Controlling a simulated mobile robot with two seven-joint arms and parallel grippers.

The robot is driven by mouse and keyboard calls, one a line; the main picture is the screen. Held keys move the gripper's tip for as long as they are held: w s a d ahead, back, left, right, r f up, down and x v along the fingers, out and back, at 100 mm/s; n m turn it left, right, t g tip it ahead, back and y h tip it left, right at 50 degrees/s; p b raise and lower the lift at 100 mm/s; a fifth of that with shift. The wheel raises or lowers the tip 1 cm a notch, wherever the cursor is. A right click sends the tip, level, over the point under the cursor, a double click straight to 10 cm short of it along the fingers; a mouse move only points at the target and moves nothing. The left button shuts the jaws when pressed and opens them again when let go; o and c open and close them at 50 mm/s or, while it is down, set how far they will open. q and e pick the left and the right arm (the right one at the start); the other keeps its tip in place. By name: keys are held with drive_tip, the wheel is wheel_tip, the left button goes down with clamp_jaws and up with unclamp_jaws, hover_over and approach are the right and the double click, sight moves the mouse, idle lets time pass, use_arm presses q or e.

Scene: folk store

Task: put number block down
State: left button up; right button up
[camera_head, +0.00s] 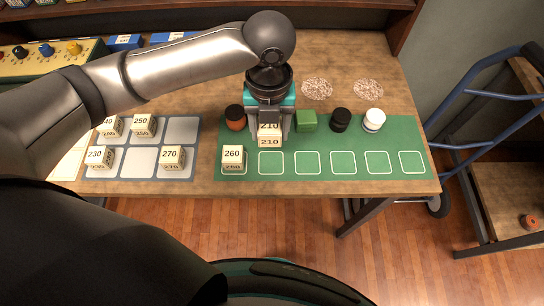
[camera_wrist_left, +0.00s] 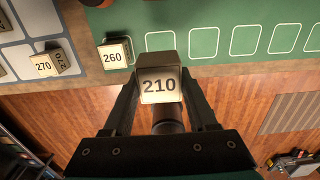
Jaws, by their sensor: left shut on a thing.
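My left gripper (camera_head: 270,125) is shut on the number block 210 (camera_head: 269,141), which also shows between the fingers in the left wrist view (camera_wrist_left: 159,87). In the head view the block appears over the green mat (camera_head: 400,139), at the second white outline from the left; I cannot tell whether it touches the mat. Block 260 (camera_head: 233,155) sits on the first outline, left of the held block. The outlines to the right are empty. Blocks 250 (camera_head: 144,124), 270 (camera_head: 171,156), 230 (camera_head: 101,156) and another partly hidden one stand on the grey grid mat (camera_head: 182,130). My right gripper is not in view.
Along the mat's back stand an orange-and-black jar (camera_head: 235,118), a green block (camera_head: 306,121), a black jar (camera_head: 340,119) and a white jar (camera_head: 374,119). Two speckled discs (camera_head: 317,89) lie behind. A blue-framed cart (camera_head: 484,100) stands right of the table.

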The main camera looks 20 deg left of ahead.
use_arm(q)
hover_over(271, 164)
wheel_tip(271, 164, down, 6)
drive_tip(key=shift+b, duration=0.4)
drive_tip(key=shift+f, duration=0.9)
drive_tip(key=shift+f+b, duration=0.5)
drive_tip(key=shift+f, duration=1.2)
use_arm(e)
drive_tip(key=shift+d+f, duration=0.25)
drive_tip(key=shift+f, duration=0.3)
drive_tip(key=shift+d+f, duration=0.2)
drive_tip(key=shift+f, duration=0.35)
use_arm(q)
drive_tip(key=shift+f, duration=0.1)
drive_tip(key=o, duration=1.4)
drive_tip(key=shift+c, duration=0.2)
wheel_tip(271, 164, up, 12)
drive_tip(key=shift+r+p, duration=0.15)
drive_tip(key=shift+p, duration=1)
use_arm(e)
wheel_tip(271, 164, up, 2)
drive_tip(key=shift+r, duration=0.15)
